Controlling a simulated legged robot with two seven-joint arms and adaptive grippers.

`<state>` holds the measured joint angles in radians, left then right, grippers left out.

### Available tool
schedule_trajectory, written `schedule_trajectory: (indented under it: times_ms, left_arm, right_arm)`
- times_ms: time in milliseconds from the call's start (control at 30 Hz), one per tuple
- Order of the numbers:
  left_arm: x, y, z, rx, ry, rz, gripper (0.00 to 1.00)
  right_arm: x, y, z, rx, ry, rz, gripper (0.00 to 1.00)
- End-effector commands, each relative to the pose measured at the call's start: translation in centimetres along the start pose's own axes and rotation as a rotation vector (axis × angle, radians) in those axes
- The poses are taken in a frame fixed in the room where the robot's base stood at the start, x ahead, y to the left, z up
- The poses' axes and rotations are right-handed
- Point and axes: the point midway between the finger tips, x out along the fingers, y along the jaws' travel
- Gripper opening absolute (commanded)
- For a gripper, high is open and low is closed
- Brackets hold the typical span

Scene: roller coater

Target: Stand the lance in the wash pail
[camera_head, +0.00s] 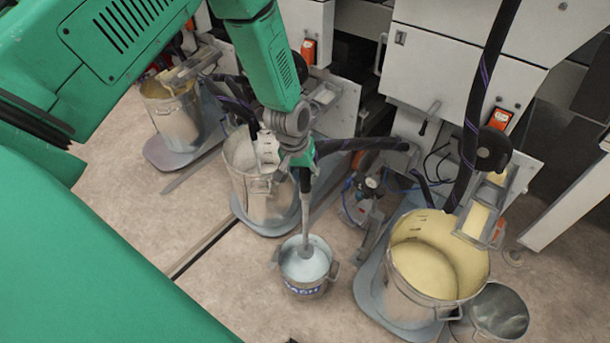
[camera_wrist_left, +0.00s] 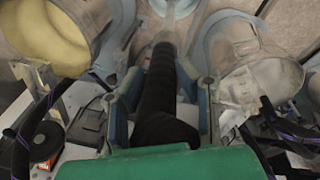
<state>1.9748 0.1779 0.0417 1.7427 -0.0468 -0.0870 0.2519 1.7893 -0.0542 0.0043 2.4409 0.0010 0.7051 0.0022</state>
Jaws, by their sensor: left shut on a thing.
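The lance (camera_head: 306,212) is a thin grey rod with a dark upper part. It hangs close to upright, and its wider lower end shows inside the rim of the wash pail. Whether it touches the bottom cannot be told. The wash pail (camera_head: 306,290) is a small grey metal bucket with dark lettering and pale bluish contents, on the floor at the centre. My left gripper (camera_head: 301,172) is above the pail, shut on the lance's upper part. In the left wrist view, the dark lance handle (camera_wrist_left: 158,85) lies between the two fingers (camera_wrist_left: 160,110). My right gripper is not in view.
A large pot of yellow liquid (camera_head: 435,267) stands right of the pail, with a dark bucket (camera_head: 498,312) beside it. A steel pot (camera_head: 262,190) stands behind left. Machine cabinets (camera_head: 455,75) and hoses line the back. Floor (camera_head: 230,285) left of the pail is clear.

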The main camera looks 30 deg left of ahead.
Motion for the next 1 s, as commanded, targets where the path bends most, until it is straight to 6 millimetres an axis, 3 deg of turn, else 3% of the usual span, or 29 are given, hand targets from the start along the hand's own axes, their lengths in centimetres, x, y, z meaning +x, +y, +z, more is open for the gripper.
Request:
schedule_trajectory:
  times_ms: [167,1000]
  left_arm:
    - [0.7,0.0,0.1,0.000,0.005,-0.003,0.00]
    - [10.4,-1.2,1.2,-0.001,0.005,-0.002,0.00]
  right_arm:
    - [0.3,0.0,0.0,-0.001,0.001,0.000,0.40]
    - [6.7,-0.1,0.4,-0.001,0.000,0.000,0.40]
